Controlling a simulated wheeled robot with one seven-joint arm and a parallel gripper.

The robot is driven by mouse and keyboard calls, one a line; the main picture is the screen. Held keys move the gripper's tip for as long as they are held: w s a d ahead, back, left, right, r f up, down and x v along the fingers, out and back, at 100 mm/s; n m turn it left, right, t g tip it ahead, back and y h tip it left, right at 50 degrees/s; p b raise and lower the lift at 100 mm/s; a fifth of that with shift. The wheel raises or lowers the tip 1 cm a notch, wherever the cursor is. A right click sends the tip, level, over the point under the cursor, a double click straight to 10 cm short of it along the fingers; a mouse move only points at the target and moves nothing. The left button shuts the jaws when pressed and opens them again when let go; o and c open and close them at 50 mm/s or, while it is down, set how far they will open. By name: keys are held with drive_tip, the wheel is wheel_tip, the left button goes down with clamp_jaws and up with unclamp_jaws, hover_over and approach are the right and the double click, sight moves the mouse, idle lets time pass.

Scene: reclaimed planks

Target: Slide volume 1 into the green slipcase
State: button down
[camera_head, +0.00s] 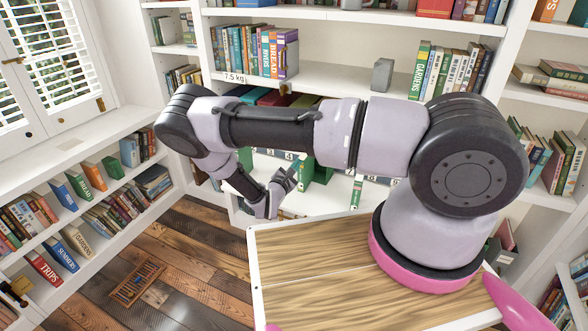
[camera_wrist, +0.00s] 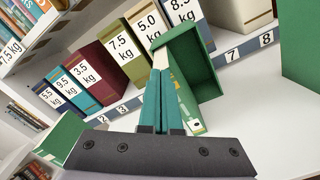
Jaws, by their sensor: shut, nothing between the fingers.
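The green slipcase (camera_wrist: 205,62) stands on the white shelf in the wrist view, its open side showing a hollow green inside. A narrow green spine with yellow and white marks (camera_wrist: 188,104) shows at its lower part, just beside my fingers. It may be volume 1, but its number is not readable and I cannot tell how far it is inside. My gripper (camera_wrist: 163,72) has its two teal fingers together with nothing between them, right in front of the slipcase. In the head view my gripper (camera_head: 287,178) reaches down to the low shelf, close to green shapes partly hidden by my arm.
Books with weight labels, such as the olive 7.5 kg book (camera_wrist: 121,52), stand in a row behind. A large green panel (camera_wrist: 301,45) rises at the right and another green piece (camera_wrist: 62,140) at the lower left. White shelf (camera_wrist: 265,110) is bare to the right of the slipcase.

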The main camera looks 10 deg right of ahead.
sight(306, 169)
drive_tip(key=shift+x, duration=3.55)
idle(0.4)
drive_tip(key=shift+s, duration=0.1)
